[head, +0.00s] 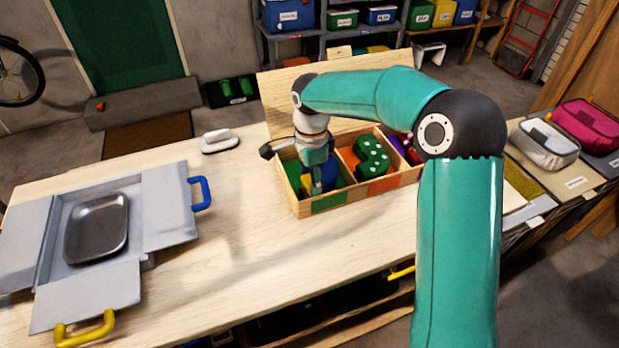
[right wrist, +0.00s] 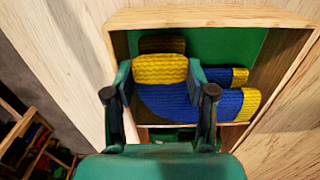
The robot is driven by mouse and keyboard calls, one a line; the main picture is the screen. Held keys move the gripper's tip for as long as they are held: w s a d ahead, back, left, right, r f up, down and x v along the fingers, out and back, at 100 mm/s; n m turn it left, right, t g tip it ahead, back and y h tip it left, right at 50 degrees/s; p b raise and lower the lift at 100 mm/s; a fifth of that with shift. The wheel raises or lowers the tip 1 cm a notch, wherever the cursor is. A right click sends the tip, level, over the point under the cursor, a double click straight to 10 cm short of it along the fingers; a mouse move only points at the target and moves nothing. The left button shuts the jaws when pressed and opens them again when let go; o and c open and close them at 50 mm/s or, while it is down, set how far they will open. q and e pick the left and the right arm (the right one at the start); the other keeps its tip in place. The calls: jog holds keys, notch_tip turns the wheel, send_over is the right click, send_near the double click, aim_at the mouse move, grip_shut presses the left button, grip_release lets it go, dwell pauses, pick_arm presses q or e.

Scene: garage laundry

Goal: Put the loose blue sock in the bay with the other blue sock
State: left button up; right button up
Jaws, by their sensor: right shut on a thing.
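My right gripper (head: 318,182) reaches down into the left bay of a wooden box (head: 292,196). In the right wrist view its fingers (right wrist: 160,100) are shut on the yellow cuff of a blue sock (right wrist: 185,102) with a yellow toe. A second blue sock, its yellow toe (right wrist: 239,77) showing, lies behind the held one in the same green-floored bay (right wrist: 203,45). In the head view the blue (head: 329,177) is partly hidden by the gripper. I cannot tell whether the held sock touches the floor. My left gripper is out of view.
A green sock with white dots (head: 373,153) lies in the orange-floored middle bay. The right bay is mostly behind my arm. A grey open case with a metal tray (head: 98,228) is at left. A white-handled item (head: 219,141) stands behind. The table between case and box is clear.

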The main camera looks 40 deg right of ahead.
jog(key=o, duration=1.1)
jog(key=shift+r+p, duration=0.4)
jog(key=shift+r, duration=0.1)
notch_tip(320, 180, up, 12)
jog(key=shift+r+p, duration=0.15)
jog(key=shift+p, duration=0.2)
